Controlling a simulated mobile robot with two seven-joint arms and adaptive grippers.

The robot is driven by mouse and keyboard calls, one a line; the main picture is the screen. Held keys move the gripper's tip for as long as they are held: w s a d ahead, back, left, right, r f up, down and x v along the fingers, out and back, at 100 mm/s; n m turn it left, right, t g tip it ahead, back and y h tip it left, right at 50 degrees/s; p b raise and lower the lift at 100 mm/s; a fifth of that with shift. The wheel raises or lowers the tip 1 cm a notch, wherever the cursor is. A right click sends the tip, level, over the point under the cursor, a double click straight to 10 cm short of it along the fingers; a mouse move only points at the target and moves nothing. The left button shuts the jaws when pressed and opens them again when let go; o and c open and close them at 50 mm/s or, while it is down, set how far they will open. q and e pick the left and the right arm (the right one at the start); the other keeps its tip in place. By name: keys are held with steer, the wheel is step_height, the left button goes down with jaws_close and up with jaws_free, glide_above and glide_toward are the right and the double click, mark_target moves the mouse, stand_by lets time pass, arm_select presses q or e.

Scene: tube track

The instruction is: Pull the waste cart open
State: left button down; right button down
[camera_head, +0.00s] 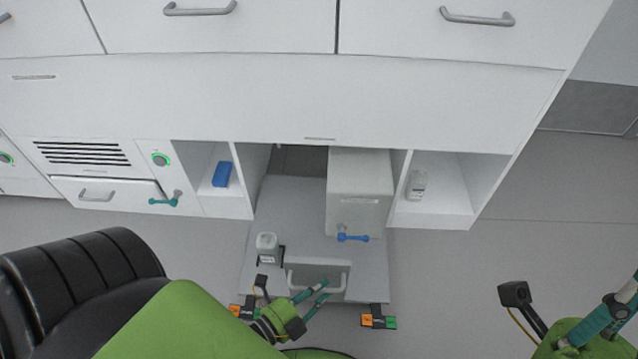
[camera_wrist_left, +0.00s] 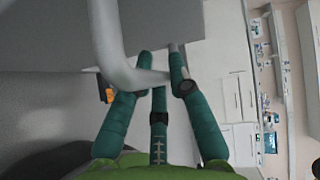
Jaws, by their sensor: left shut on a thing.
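The waste cart (camera_head: 290,215) is a grey flat tray that juts out from the bay under the white cabinet. It has a pale U-shaped handle (camera_head: 347,283) at its front.
On the cart stand a white container (camera_head: 361,185) with a blue tap (camera_head: 352,238) and a small bottle (camera_head: 267,247). Side shelves hold a blue box (camera_head: 222,174) and a small bottle (camera_head: 417,185). Orange-green blocks (camera_head: 378,319) show at the cart's front. Floor at the right is clear.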

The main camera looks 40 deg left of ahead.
arm_select(q)
steer(key=c, duration=1.1)
jaws_free()
steer(key=shift+c, duration=0.2)
steer(key=v, duration=1.2)
